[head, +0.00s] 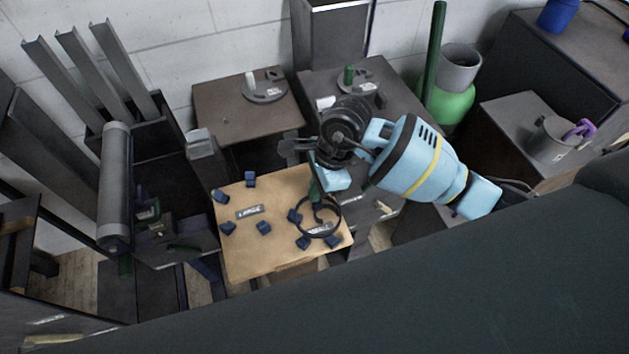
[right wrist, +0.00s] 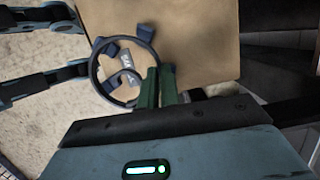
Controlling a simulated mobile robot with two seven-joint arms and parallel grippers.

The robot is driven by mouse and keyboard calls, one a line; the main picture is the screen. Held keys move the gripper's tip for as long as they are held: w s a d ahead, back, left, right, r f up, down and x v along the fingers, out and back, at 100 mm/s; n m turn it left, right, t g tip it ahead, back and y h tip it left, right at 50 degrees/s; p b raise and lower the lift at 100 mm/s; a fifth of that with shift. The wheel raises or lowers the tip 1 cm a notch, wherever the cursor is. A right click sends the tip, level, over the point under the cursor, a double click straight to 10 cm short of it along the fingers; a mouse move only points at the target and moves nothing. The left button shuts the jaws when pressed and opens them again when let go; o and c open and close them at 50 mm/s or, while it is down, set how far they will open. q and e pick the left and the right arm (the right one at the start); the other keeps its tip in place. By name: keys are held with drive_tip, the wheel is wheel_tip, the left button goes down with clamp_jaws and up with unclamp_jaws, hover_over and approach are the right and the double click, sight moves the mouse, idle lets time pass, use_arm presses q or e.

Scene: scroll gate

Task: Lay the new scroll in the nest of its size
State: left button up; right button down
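The new scroll (head: 320,215) is a dark ring with a curl inside. It is over the right-hand group of blue blocks on a tan board (head: 285,256), around a label I cannot read. I cannot tell whether it rests on the board. It also shows in the right wrist view (right wrist: 93,78). My right gripper (head: 316,190) is at the scroll's far rim; its green fingers (right wrist: 159,88) are close together with the rim running between them. The left nest, several blue blocks (head: 264,227) around a "LARGE" label (head: 250,212), is empty. My left gripper cannot be made out.
Dark tables stand behind the board, with round grey plates (head: 264,92) on them. A grey roller (head: 116,190) and metal channels stand at left. A green tank (head: 450,108) and a grey pot (head: 553,142) are at right. The board's left half has free room.

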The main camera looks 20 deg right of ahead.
sight(313, 207)
drive_tip(key=shift+f+b, duration=0.5)
drive_tip(key=shift+f, duration=0.75)
use_arm(q)
drive_tip(key=shift+s+d+f, duration=0.1)
drive_tip(key=shift+s+f, duration=0.1)
drive_tip(key=shift+f, duration=0.55)
use_arm(e)
drive_tip(key=shift+s+f, duration=0.1)
use_arm(q)
drive_tip(key=shift+s, duration=0.35)
use_arm(e)
drive_tip(key=shift+s+f, duration=0.1)
drive_tip(key=shift+f, duration=0.1)
